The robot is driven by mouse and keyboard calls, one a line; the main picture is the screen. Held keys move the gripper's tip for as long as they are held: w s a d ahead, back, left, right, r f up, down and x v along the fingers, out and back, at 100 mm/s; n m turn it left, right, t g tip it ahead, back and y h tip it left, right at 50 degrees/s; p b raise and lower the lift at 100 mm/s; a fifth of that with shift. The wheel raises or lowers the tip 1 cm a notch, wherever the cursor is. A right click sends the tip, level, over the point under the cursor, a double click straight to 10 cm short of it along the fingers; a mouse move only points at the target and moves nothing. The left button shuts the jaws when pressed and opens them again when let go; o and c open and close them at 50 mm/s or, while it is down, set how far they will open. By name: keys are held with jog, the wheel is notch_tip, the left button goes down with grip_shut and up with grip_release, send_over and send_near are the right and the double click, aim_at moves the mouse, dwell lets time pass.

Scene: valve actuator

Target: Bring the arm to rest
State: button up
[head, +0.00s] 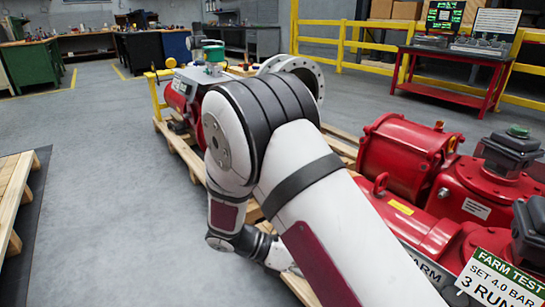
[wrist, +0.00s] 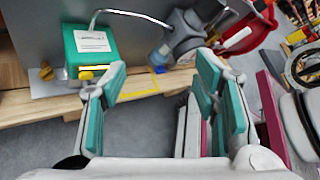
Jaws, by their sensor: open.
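My arm fills the middle of the head view, bent at a thick white and black joint, its lower part hanging down past the pallet. My gripper is hidden in the head view. In the wrist view my gripper (wrist: 158,95) is open, its two teal-padded fingers wide apart with nothing between them. Beyond the fingers are a teal box (wrist: 91,47) with a white label and a grey fitting (wrist: 185,35) with a bent metal tube. The fingers look apart from both, though the exact distance is hard to tell.
Red valve actuators (head: 405,150) stand close on the right, with a sign (head: 500,281) in front. A wooden pallet (head: 178,146) carries equipment behind my arm. Another pallet (head: 14,190) lies at far left. Grey floor (head: 105,150) between is clear. Yellow railing (head: 340,45) and a red table (head: 450,75) stand behind.

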jog(key=s+d+r+m+g+y, duration=0.1)
jog(key=s+d+r+m+y, duration=0.4)
jog(key=r, duration=0.4)
jog(key=s+d+r+m+g+y, duration=0.1)
jog(key=s+d+r+m+y, duration=0.15)
jog(key=s+r+m, duration=0.5)
jog(key=s+r+m+t+y+p, duration=0.1)
jog(key=s+r+m+t+y, duration=0.15)
jog(key=s+m, duration=0.45)
jog(key=s+r+m+t+y, duration=0.1)
jog(key=s+r+m+y, duration=0.3)
jog(key=s, duration=0.5)
notch_tip(320, 180, up, 40)
jog(key=t+h+p, duration=0.1)
jog(key=t+p, duration=0.3)
jog(key=p, duration=3.4)
jog(key=shift+w+d+f, duration=0.25)
jog(key=shift+d, duration=0.15)
